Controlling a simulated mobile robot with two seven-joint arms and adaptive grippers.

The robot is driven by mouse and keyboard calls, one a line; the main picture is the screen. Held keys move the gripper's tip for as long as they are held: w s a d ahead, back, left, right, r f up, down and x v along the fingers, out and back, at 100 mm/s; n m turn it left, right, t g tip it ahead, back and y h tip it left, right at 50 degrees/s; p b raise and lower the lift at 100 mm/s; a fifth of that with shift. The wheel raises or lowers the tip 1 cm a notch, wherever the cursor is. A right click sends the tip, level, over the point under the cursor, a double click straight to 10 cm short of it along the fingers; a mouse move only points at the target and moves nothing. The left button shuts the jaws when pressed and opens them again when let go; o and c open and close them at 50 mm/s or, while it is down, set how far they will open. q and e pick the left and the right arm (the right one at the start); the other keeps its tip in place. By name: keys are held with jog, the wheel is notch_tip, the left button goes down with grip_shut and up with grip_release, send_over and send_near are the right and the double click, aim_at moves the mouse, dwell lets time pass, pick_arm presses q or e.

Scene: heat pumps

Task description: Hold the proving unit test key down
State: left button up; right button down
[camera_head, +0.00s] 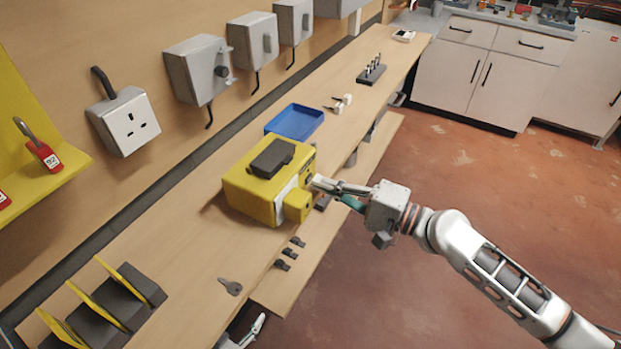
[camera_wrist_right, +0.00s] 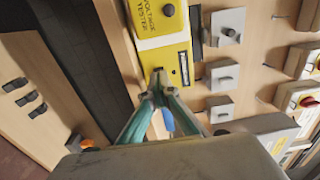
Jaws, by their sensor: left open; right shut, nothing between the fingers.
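The yellow proving unit (camera_head: 243,196) stands on the wooden bench with a dark block on its top. The fingertips largely cover that spot, so I cannot tell whether a key there is pressed. My left gripper (camera_head: 255,328) is open, low at the bench's front edge, partly out of frame.
A blue tray (camera_head: 294,122) lies behind the unit. Several small black clips (camera_head: 288,254) and a grey key-shaped piece (camera_head: 230,286) lie in front. A black rack with yellow dividers (camera_head: 112,301) is at lower left. Grey switch boxes (camera_head: 198,70) line the wall.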

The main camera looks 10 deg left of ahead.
jog(key=shift+w+a, duration=0.2)
jog(key=shift+a, duration=0.3)
dwell(1.0)
pick_arm(q)
jog(key=shift+s+f, duration=0.1)
jog(key=shift+f, duration=0.25)
dwell(0.3)
dwell(1.4)
pick_arm(e)
jog(key=shift+b+v, duration=0.7)
jog(key=shift+v, duration=0.7)
pick_arm(q)
jog(key=f, duration=0.1)
jog(key=s+f+b, duration=0.1)
jog(key=f, duration=0.1)
jog(key=shift+f+b, duration=0.2)
jog(key=shift+b, duration=0.1)
pick_arm(e)
jog(key=v, duration=0.4)
